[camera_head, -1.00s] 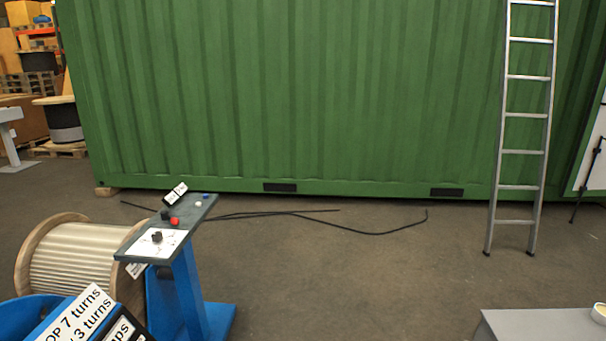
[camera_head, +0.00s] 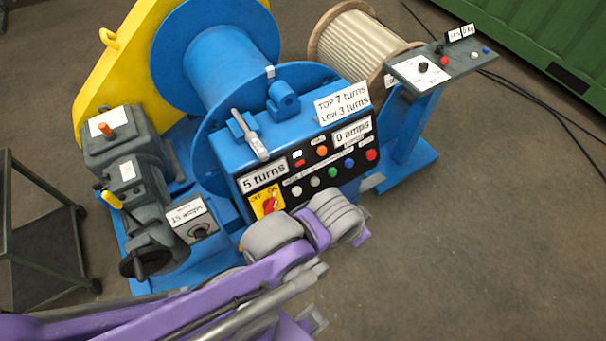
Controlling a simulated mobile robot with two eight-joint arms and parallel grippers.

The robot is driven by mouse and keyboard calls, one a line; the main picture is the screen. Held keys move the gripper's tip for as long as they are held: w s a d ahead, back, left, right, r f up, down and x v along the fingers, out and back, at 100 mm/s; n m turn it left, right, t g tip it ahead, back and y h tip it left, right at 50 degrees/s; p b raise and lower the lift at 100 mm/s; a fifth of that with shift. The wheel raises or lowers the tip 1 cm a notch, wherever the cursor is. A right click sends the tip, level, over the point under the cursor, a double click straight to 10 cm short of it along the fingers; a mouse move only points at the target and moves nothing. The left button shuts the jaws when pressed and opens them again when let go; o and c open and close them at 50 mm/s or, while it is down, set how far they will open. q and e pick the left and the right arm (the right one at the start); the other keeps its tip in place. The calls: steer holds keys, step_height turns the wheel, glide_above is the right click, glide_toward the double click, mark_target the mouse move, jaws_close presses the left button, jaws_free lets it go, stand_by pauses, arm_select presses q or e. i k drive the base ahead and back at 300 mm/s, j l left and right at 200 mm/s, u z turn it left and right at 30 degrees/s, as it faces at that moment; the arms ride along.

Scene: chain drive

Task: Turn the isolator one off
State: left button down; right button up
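The isolator (camera_head: 267,203) is a red rotary knob on a yellow plate marked OFF and ON, at the lower left corner of the winch's black control panel (camera_head: 325,183). The knob looks tilted, but I cannot tell which mark it points to. My purple and grey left arm comes in from the lower left. Its grey joints lie just below and right of the isolator in the picture and cover the panel's lower edge. I cannot make out the fingers of my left gripper. My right gripper is not in view.
The panel carries several coloured buttons and signs reading 5 turns and 0 amps (camera_head: 352,133). A blue winch drum (camera_head: 215,60), a grey gearbox (camera_head: 135,160) with a black handwheel (camera_head: 146,264), a control stand (camera_head: 440,70) and a dark trolley (camera_head: 45,225) stand around it.

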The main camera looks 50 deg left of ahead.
mark_target(269, 206)
steer(key=k+j+u, duration=0.2)
steer(key=j, duration=0.3)
steer(key=u, duration=1.55)
steer(key=k+l, duration=0.1)
steer(key=l, duration=0.15)
steer(key=k+l, duration=0.1)
steer(key=l+z, duration=0.05)
steer(key=l, duration=0.05)
